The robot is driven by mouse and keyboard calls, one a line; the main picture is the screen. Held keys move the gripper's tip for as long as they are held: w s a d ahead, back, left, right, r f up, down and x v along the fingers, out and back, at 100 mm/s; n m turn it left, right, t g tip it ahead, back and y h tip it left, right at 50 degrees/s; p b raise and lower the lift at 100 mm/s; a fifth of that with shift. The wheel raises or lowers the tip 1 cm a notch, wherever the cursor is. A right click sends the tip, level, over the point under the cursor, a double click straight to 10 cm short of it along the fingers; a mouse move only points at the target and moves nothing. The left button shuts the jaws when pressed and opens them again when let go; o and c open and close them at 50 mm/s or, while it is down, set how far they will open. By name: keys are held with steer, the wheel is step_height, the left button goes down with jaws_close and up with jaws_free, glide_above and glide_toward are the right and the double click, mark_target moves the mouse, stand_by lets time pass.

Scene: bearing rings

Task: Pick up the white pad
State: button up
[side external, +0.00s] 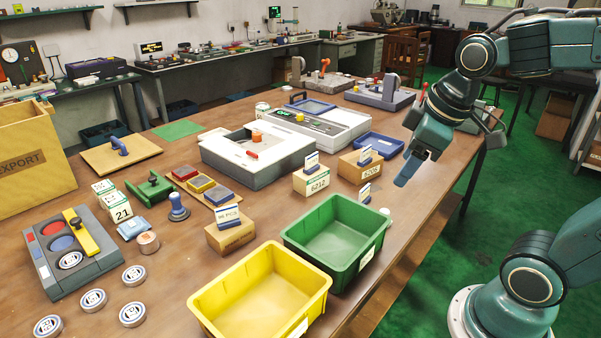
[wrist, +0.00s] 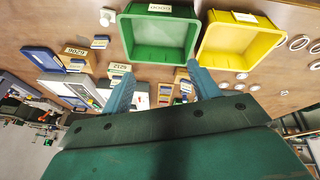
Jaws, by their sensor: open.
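I cannot pick out the white pad with certainty. A small white object (side external: 386,213) stands on the table by the right corner of the green bin; it also shows in the wrist view (wrist: 107,17), near the top edge left of that bin. Its exact shape is too small to tell. My gripper (side external: 408,170) hangs in the air over the right edge of the table, above and apart from the objects. In the wrist view its two blue fingers (wrist: 162,88) are spread wide with nothing held between them.
A green bin (side external: 345,273) and a yellow bin (side external: 218,307) stand at the table's front edge. Cardboard boxes with cards (side external: 310,184), a white machine (side external: 225,158) and red, yellow and blue pads (side external: 201,184) lie behind. Several metal rings (side external: 133,275) lie front left.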

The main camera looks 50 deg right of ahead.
steer(key=w+d+f+n+g, duration=0.2)
steer(key=w+d+f+n, duration=0.35)
steer(key=w+d, duration=0.3)
steer(key=n+g, duration=0.2)
steer(key=n, duration=0.3)
glide_above(385, 211)
step_height(385, 211, down, 11)
steer(key=shift+w+f+y, duration=0.1)
steer(key=shift+f+y, duration=0.05)
steer(key=shift+y, duration=0.15)
steer(key=shift+f, duration=0.1)
steer(key=shift+f, duration=4.15)
steer(key=shift+f, duration=0.15)
steer(key=shift+f, duration=2.45)
